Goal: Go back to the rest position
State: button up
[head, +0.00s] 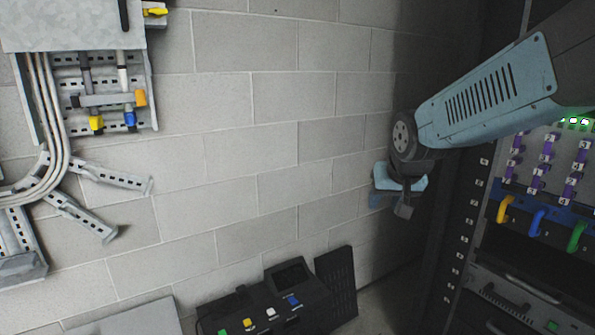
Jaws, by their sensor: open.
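My arm reaches in from the upper right of the head view, with a blue-grey vented link across the front of the rack. My gripper (402,196) hangs from its wrist, left of the rack and in front of the block wall. It points downward and is open. I see nothing held in it, and it appears apart from the rack. Its far finger is partly hidden.
The dark rack (463,235) at right carries purple parts and yellow (504,208), blue (537,221) and green (577,236) handles. A black console (262,313) with coloured buttons stands below. Metal cable trays (110,177) hang at left. Space before the wall's middle is clear.

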jog(key=s+d+r, duration=0.1)
jog(key=s+d, duration=0.1)
jog(key=s, duration=0.6)
jog(key=s+d+r+g, duration=0.1)
jog(key=s+d, duration=0.1)
jog(key=s, duration=0.6)
jog(key=shift+s+d+r, duration=0.15)
jog(key=shift+s+r, duration=0.2)
jog(key=shift+r, duration=0.05)
